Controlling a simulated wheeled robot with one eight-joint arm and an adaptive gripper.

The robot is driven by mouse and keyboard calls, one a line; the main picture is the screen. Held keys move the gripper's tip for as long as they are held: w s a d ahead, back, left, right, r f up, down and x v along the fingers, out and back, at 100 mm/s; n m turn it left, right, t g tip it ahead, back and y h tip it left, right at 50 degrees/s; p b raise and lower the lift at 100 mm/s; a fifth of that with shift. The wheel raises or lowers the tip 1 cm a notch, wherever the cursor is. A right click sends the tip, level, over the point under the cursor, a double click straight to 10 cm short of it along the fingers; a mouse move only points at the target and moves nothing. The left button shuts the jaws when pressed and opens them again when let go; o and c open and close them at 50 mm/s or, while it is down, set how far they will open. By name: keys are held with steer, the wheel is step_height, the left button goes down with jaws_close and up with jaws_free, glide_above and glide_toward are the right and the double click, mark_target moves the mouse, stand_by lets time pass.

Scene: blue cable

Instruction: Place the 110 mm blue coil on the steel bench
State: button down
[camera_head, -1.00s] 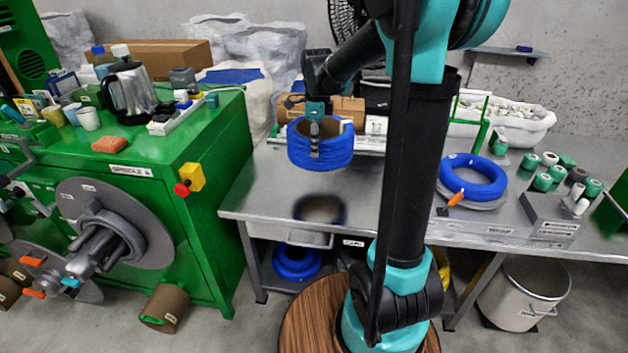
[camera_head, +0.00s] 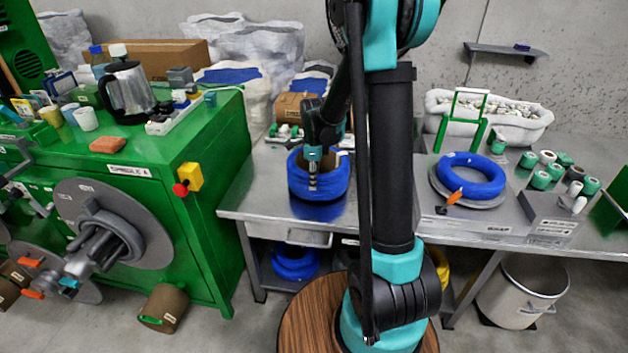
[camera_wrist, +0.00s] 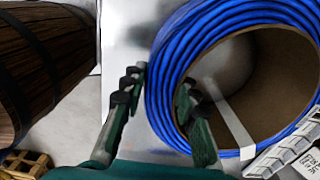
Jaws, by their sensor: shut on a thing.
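The blue coil (camera_head: 335,182), with a brown core, is upright at the left part of the steel bench (camera_head: 262,195). Its underside meets its dark reflection; I cannot tell whether it touches the steel or hangs just above. My gripper (camera_head: 313,182) is shut on the coil's near wall. In the wrist view the coil (camera_wrist: 168,75) fills the right half, and my gripper (camera_wrist: 158,95) has one finger outside the wall and the other inside the core.
Another blue coil (camera_head: 478,170) with an orange tag lies on a round plate at the right. Several green spools (camera_head: 541,180) and a grey block (camera_head: 548,208) stand beyond it. A cardboard box (camera_head: 298,108) is behind my coil. A green machine (camera_head: 215,150) borders the bench's left.

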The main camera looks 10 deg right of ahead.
steer(key=shift+f, duration=0.15)
steer(key=c, duration=1.2)
jaws_free()
steer(key=shift+o, duration=0.2)
step_height(320, 180, up, 12)
steer(key=shift+f, duration=0.25)
steer(key=s+d+f+n+t, duration=0.1)
steer(key=s+d+f+n, duration=0.1)
steer(key=s+n, duration=0.5)
steer(key=s+d+f+n+t, duration=0.2)
steer(key=s+f+n, duration=0.1)
steer(key=s+n, duration=0.4)
steer(key=s+d+f+n+t, duration=0.1)
steer(key=s+d+f+n, duration=0.1)
steer(key=s+n, duration=0.5)
steer(key=shift+s+d+f+n, duration=0.2)
steer(key=shift+s+f+n, duration=0.1)
steer(key=shift+s+f, duration=0.35)
steer(key=shift+w, duration=0.1)
